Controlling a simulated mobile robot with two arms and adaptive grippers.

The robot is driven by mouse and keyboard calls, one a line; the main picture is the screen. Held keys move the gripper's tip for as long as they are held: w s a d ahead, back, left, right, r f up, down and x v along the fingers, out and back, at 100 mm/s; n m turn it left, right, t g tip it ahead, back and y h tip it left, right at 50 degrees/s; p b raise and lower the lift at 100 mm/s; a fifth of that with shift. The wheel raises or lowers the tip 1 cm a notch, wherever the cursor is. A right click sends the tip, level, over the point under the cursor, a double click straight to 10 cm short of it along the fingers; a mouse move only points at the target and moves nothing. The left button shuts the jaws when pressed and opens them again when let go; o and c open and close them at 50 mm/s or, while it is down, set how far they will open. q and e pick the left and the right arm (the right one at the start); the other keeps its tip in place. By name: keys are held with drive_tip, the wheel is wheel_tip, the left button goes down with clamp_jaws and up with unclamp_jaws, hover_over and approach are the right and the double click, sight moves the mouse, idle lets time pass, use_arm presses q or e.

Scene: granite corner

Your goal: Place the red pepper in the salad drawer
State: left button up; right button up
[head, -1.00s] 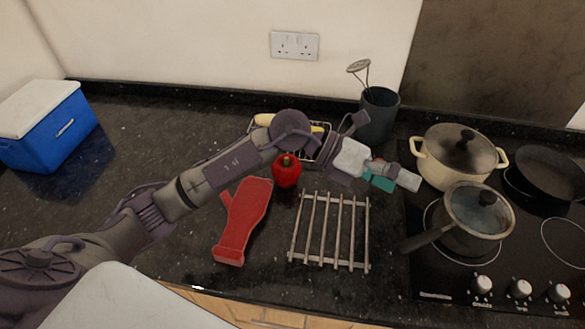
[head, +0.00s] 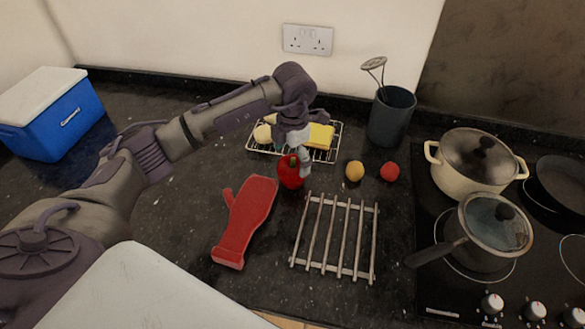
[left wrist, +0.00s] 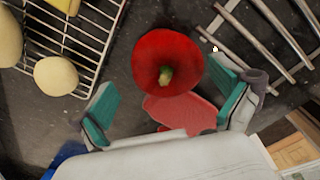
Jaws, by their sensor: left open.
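The red pepper (head: 291,172) stands on the dark granite counter, between the wire rack and the red oven mitt. In the left wrist view the pepper (left wrist: 168,62) shows from above with its green stem facing the camera. My left gripper (head: 297,160) is open over the pepper in the head view. In the left wrist view its teal-padded fingers (left wrist: 170,100) are spread wide, with the pepper just beyond and between their tips. I cannot tell whether a finger touches it. My right gripper is not in view. No salad drawer is recognisable.
A wire rack (head: 262,153) holding yellow and pale items is behind the pepper. A red mitt (head: 246,218) and slatted trivet (head: 336,237) lie in front. A yellow fruit (head: 355,171) and red fruit (head: 390,172) are to the right. The hob with pots (head: 467,170) is far right.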

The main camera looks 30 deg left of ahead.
use_arm(q)
drive_tip(key=shift+f, duration=0.3)
drive_tip(key=f+p, duration=0.1)
drive_tip(key=f, duration=0.1)
drive_tip(key=s+f+p, duration=0.1)
drive_tip(key=f, duration=0.1)
drive_tip(key=shift+f+p, duration=0.4)
drive_tip(key=shift+f, duration=0.3)
drive_tip(key=c, duration=1.1)
